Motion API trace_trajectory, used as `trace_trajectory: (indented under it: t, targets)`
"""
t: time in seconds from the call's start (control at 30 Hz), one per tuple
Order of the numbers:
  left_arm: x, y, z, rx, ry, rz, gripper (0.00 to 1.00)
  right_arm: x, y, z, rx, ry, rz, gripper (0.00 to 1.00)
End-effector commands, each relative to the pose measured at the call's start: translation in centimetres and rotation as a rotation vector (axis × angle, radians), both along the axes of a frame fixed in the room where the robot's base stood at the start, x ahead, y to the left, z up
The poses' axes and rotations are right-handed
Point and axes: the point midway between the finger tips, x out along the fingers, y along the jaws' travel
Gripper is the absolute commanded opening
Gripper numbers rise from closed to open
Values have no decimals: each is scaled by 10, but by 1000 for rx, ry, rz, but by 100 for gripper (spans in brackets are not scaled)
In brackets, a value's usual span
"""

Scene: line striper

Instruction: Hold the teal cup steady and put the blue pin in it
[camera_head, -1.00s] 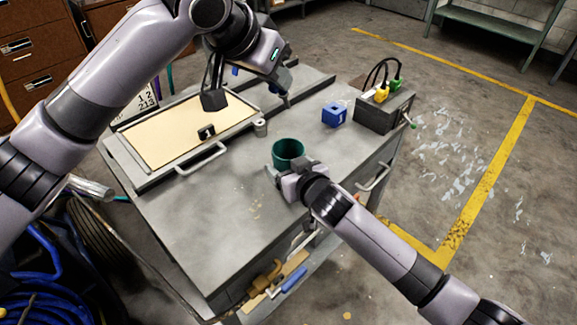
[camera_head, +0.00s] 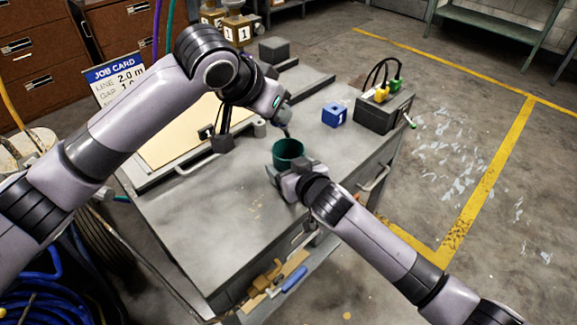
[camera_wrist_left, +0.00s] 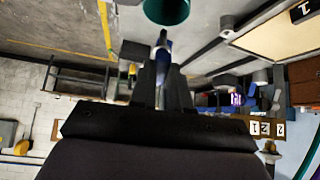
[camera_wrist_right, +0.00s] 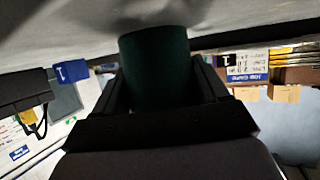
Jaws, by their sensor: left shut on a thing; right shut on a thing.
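The teal cup (camera_head: 288,149) stands upright on the grey cart top (camera_head: 215,215). My right gripper (camera_head: 287,169) is shut on the cup; in the right wrist view the fingers sit on both sides of the dark teal cup (camera_wrist_right: 157,70). My left gripper (camera_head: 286,132) is shut on the blue pin (camera_wrist_left: 163,52), whose tip points toward the cup. In the left wrist view the cup's opening (camera_wrist_left: 166,8) is just beyond the pin's tip. The pin looks outside the cup, close to its rim; the exact gap is hard to judge.
A blue block with a hole (camera_head: 334,115) and a dark box with cable plugs (camera_head: 384,109) stand behind the cup to the right. A tan board (camera_head: 170,145) lies at the left, partly hidden by my left arm. The cart top's front is clear.

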Motion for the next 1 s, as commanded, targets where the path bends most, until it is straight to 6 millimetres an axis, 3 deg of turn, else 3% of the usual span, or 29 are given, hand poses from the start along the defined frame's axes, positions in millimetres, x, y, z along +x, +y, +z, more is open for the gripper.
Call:
trace_trajectory:
  t: [0.7, 1.0]
  targets:
    - [0, 0, -52, 1, 2, 1, 0, 0, 0, 0, 0, 0, -1, 42]
    - [0, 0, -59, 1, 0, 1, 0, 0, 0, 0, 0, 0, -1, 42]
